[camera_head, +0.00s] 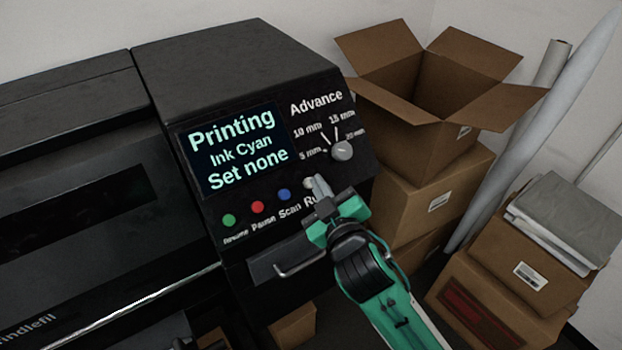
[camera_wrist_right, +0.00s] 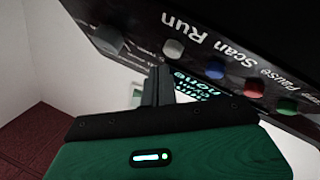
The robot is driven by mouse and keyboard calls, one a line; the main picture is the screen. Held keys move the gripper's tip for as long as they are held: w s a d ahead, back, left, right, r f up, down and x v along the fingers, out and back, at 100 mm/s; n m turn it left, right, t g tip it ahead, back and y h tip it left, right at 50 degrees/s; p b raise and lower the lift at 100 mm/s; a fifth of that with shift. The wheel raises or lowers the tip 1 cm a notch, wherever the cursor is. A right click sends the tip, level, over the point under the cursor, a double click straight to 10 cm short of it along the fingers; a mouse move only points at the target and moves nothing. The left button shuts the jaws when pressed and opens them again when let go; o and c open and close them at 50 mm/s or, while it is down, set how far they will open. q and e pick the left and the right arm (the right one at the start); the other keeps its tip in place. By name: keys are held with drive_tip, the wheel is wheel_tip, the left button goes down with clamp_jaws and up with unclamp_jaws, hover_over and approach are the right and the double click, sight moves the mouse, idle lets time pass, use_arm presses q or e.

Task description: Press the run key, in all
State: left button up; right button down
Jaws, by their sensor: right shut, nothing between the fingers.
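The black printer's control panel (camera_head: 270,165) has a row of green, red, blue and pale keys. In the right wrist view the run key (camera_wrist_right: 173,48) shows whole, beside the word Run. My right gripper (camera_head: 319,186) is shut and empty, its tips at the run key. In the right wrist view the fingertips (camera_wrist_right: 160,72) appear close to it; I cannot tell whether they touch. The screen (camera_head: 236,150) reads "Printing", "Ink Cyan", "Set none". My left gripper is not in view.
The blue Scan key (camera_head: 284,195) is just left of the run key, then the red Pause key (camera_head: 258,207) and the green key (camera_head: 229,220). The Advance knob (camera_head: 342,150) sits above right. An open carton (camera_head: 440,130) and stacked boxes stand right of the printer.

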drive_tip(key=s+d+r+p, duration=0.1)
drive_tip(key=p, duration=0.1)
drive_tip(key=s+d+r+p, duration=0.1)
drive_tip(key=r, duration=0.1)
drive_tip(key=shift+s+r+p, duration=0.25)
drive_tip(key=shift+s+p, duration=0.1)
drive_tip(key=shift+s, duration=0.05)
idle(0.8)
